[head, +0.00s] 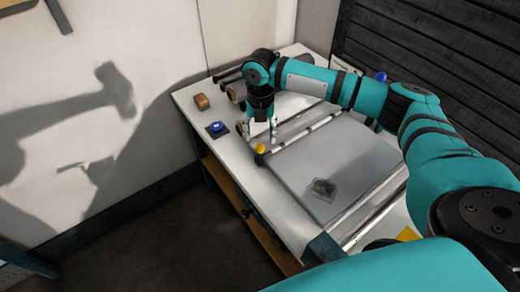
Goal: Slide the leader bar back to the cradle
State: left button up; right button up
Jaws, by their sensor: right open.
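My right gripper (261,136) points down just behind and above this knob. It is open; whether its fingers touch the knob or the bar I cannot tell. I cannot clearly pick out the cradle. My left gripper is not in view.
Grey rolls (293,101) lie at the back of the white table (196,95), partly behind my right arm. A blue button on a dark base (216,128) and a brown block (202,101) are at the left. A dark slatted panel (430,45) stands behind.

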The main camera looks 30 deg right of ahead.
aim_at(260, 152)
notch_tip(260, 152, down, 9)
jog(key=shift+r+p, duration=0.1)
jog(key=shift+p, duration=0.4)
grip_shut()
dwell(0.4)
